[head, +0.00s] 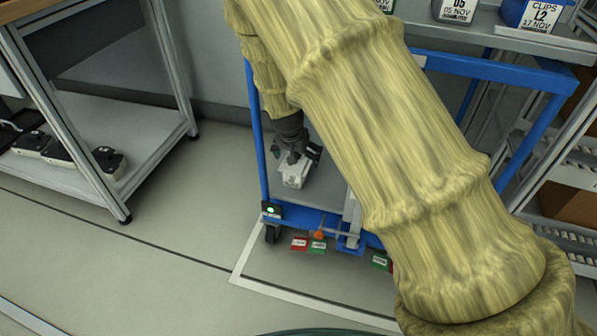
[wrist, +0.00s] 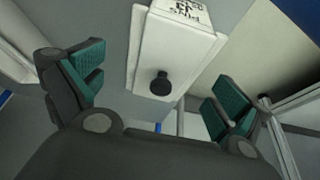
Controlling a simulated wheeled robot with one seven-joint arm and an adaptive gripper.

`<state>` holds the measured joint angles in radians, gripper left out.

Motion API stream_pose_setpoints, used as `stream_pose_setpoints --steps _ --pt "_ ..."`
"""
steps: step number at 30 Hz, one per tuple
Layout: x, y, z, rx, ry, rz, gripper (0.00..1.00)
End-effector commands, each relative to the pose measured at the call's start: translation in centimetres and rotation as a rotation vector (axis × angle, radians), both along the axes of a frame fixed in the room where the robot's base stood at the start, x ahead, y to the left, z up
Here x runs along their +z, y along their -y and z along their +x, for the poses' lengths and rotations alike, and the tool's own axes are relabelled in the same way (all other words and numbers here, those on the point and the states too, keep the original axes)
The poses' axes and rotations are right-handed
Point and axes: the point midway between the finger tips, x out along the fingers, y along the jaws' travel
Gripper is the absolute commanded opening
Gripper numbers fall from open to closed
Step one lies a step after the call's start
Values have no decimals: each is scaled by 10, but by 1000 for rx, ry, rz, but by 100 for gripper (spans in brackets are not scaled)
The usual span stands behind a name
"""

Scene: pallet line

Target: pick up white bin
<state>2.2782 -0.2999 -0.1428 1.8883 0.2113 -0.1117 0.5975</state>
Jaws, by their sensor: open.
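The white bin (wrist: 178,48) is in the upper middle of the wrist view, with dark lettering on its face and a round black knob. It also shows small in the head view (head: 294,172), inside the blue-framed cart, just below my gripper (head: 297,150). In the wrist view my gripper (wrist: 160,95) is open, with its green-padded fingers wide apart on the left and right. The bin lies between and beyond the fingers, and I see no finger touching it. My arm hides much of the cart in the head view.
The blue cart frame (head: 258,150) stands close on the left of my gripper. A grey shelf unit (head: 150,135) stands at left. Blue and white bins (head: 545,14) stand on the upper right shelf.

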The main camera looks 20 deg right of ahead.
Motion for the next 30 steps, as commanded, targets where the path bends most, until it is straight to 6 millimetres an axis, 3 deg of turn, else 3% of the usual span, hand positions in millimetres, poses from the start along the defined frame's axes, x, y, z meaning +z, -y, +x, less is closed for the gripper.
stream_pose_setpoints --steps 18,30 --pt "-42 5 16 1 0 0 100" --pt "-45 7 18 1 -1 -1 100"
